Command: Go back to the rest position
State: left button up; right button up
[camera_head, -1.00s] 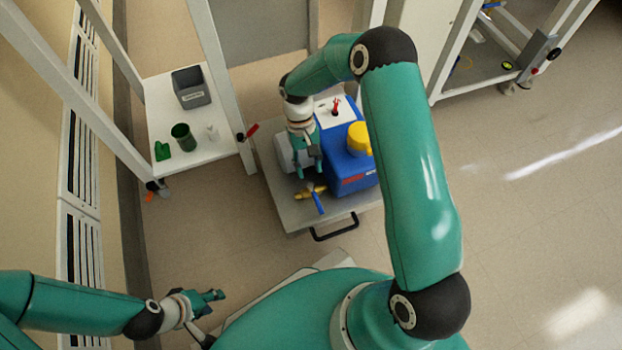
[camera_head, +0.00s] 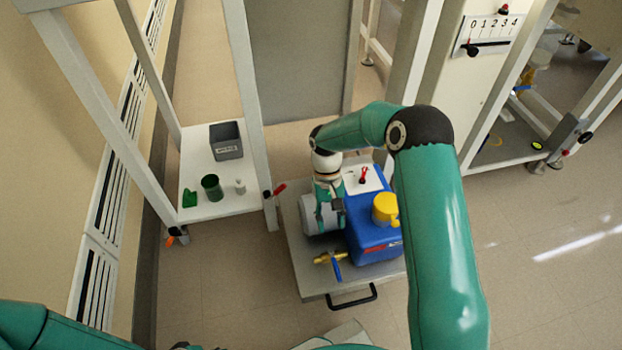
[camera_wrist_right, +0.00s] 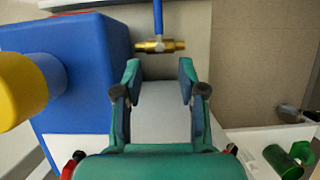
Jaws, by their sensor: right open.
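My right gripper (camera_head: 328,198) is over the grey pump motor (camera_head: 318,217) beside the blue pump housing (camera_head: 374,240). In the right wrist view its fingers (camera_wrist_right: 159,78) are apart with nothing held. The grey motor's top (camera_wrist_right: 163,112) shows between and beyond them. A brass valve (camera_head: 326,258) with a blue lever (camera_head: 338,270) lies in front of the motor; in the wrist view the valve (camera_wrist_right: 160,46) is beyond the fingertips. My left arm shows at the lower left; its gripper is out of the picture.
The pump stands on a cart (camera_head: 314,284) with a black handle (camera_head: 352,297). A white shelf (camera_head: 222,198) at left holds a grey bin (camera_head: 227,140), a green cup (camera_head: 212,187) and small items. Frame posts stand close by. Floor at right is clear.

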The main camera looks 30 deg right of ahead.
jog(key=s+a+f+t+y, duration=0.1)
jog(key=s+a+f+y, duration=0.1)
jog(key=s+a+f, duration=0.6)
jog(key=s+a+f+t+y, duration=0.1)
jog(key=s+a+t, duration=0.1)
jog(key=s+a, duration=0.75)
jog(key=w+d+r+t+p, duration=0.1)
jog(key=d+r+t+p, duration=0.1)
jog(key=r+p, duration=3.5)
jog(key=shift+w+d+r+n+p, duration=0.15)
jog(key=shift+d+r+n+p, duration=0.2)
jog(key=shift+d+p, duration=0.35)
jog(key=shift+a+f, duration=0.15)
jog(key=shift+a, duration=0.1)
